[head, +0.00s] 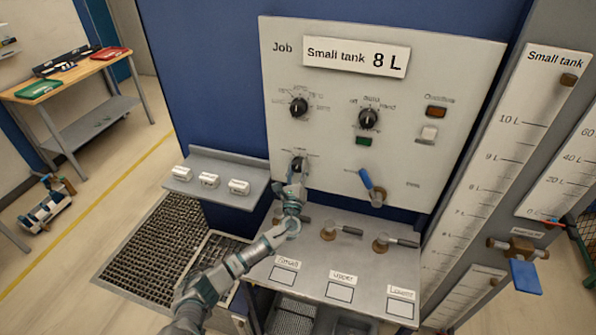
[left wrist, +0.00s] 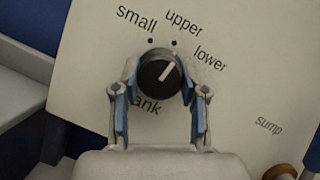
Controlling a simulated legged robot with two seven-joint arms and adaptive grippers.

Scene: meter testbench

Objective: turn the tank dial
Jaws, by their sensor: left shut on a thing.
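The tank dial (left wrist: 160,75) is a round black knob on the pale panel, with a white pointer line slanting up and right, toward the "lower" label. The labels "small", "upper" and "lower" arc above it; the word below is partly covered. My left gripper (left wrist: 160,95) is shut on the dial, one blue-padded finger on each side. In the head view the dial (head: 299,162) is at the panel's lower left, with my left gripper (head: 296,181) reaching it from below. My right gripper is not in view.
The panel (head: 335,95) shows "Small tank 8 L", two upper knobs and a blue-handled lever (head: 371,187) to the right. Below is a shelf with several valve handles (head: 343,230). A small ledge (head: 215,170) with white blocks is left. Scales stand at right.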

